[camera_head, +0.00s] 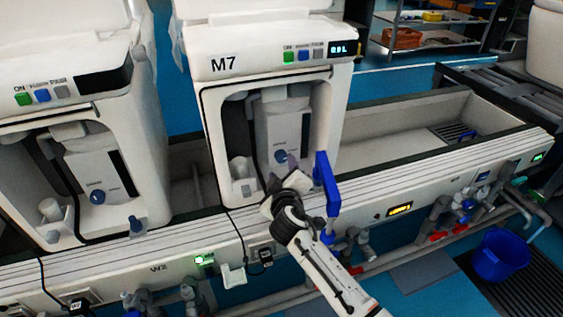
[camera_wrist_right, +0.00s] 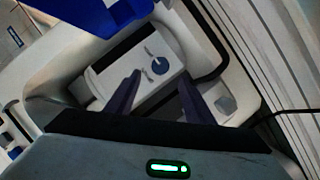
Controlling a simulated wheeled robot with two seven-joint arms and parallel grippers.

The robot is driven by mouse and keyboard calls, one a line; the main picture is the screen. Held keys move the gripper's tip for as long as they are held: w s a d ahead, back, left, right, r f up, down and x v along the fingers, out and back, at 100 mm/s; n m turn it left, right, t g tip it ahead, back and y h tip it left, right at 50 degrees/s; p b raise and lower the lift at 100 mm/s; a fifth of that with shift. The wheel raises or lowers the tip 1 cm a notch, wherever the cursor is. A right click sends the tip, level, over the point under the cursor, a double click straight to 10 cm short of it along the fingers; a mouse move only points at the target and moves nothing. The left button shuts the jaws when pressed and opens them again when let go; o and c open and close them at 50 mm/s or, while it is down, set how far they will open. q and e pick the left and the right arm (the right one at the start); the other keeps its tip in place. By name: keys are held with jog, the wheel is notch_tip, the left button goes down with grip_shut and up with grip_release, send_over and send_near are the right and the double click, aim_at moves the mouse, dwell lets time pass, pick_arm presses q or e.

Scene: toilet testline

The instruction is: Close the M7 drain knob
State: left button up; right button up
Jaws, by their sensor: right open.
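The M7 machine (camera_head: 265,60) stands at the centre of the head view with its front bay open. A round blue knob (camera_head: 281,156) sits low on the pale box inside the bay. Its label is too small to read. The knob also shows in the right wrist view (camera_wrist_right: 159,66), with a pale pointer mark beside it. My right gripper (camera_head: 286,172) is at the mouth of the bay, just in front of the knob. Its fingers (camera_wrist_right: 163,95) are open and empty, with the knob beyond the gap between them, apart from them. My left gripper is not in view.
A tall blue bracket (camera_head: 327,185) stands close to the right of my right gripper. A white cup (camera_head: 240,168) is at the bay's left side. A similar machine (camera_head: 75,150) is at left. An open trough (camera_head: 400,127) lies to the right. A blue bucket (camera_head: 500,256) is below right.

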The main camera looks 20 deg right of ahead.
aim_at(281, 158)
jog(key=b+x, duration=0.1)
jog(key=x, duration=0.4)
jog(key=shift+w+f, duration=0.15)
jog(key=shift+w+d+b, duration=0.2)
jog(key=shift+w+b, duration=0.2)
jog(key=shift+w, duration=0.15)
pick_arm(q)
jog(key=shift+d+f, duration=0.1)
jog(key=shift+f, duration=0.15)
